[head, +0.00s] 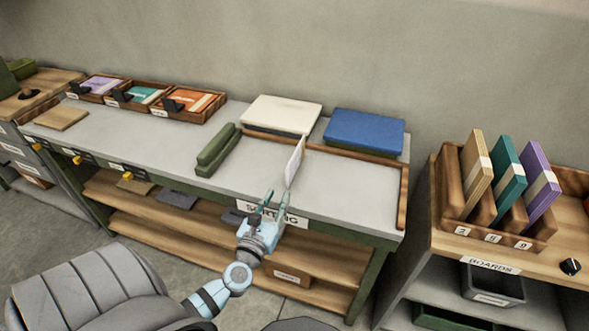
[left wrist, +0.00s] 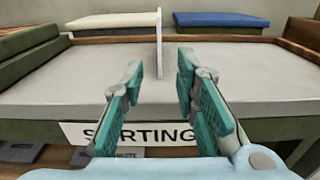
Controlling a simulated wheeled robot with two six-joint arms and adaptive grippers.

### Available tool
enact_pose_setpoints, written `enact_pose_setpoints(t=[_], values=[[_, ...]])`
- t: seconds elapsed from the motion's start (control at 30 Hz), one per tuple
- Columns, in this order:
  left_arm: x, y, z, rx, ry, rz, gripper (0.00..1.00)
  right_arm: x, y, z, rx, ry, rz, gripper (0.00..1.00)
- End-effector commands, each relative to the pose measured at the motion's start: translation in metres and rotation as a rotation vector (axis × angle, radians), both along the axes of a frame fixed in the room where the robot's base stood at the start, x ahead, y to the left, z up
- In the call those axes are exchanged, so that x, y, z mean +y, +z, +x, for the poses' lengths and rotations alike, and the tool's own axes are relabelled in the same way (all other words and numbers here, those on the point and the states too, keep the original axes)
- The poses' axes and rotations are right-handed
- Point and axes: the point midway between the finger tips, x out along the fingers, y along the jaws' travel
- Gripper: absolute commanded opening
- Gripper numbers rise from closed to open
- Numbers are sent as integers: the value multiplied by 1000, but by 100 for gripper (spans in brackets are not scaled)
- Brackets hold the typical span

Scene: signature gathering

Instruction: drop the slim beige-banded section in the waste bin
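A slim pale section (head: 295,161) stands upright on the grey sorting table (head: 262,172); a faint beige patch shows on its face. In the left wrist view the section (left wrist: 159,42) is edge-on, beyond and roughly between my fingertips. My left gripper (head: 273,203) is open and empty at the table's front edge, above the SORTING label; its spread fingers also show in the left wrist view (left wrist: 159,75). A dark open bin (head: 492,285) sits on the shelf under the rack at right; its label is too small to read, so I cannot tell if it is the waste bin.
A wooden rack (head: 505,232) holds tan, teal and purple boards. White (head: 283,114) and blue (head: 364,131) pads lie at the table's back. A green block (head: 216,150) lies left of the section. Wooden trays (head: 187,104) line the left rear. A grey chair (head: 92,290) stands in front.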

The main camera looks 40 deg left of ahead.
Motion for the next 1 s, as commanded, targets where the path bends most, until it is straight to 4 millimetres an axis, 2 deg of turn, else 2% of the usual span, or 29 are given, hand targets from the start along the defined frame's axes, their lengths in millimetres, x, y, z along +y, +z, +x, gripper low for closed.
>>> enact_pose_setpoints(t=[0.07, 0.23, 0.47, 0.63, 0.73, 0.9, 0.93, 1.0], values=[[6, 6, 16, -14, 3, -21, 28, -1, 4, 0, 0, 1, -2, 40], [21, 6, 58, -11, 2, -16, 28, -4, 4, 0, -1, 1, -6, 40], [31, 5, 87, -7, 1, -13, 28, -4, 0, 2, -3, 2, -6, 40], [42, 5, 118, -8, 1, -14, 28, -4, -7, 2, -3, 2, -5, 40], [46, 5, 128, -5, 0, -15, 28, -3, -10, 2, -3, 2, -4, 40], [46, 6, 129, -5, 0, -14, 28, 1, -9, 2, -4, -1, 1, 40], [46, 6, 129, -5, 0, -14, 26, 1, -9, 2, -4, -1, 1, 40], [46, 6, 129, -5, 0, -13, 15, 2, -9, 2, -4, -1, 2, 40]])
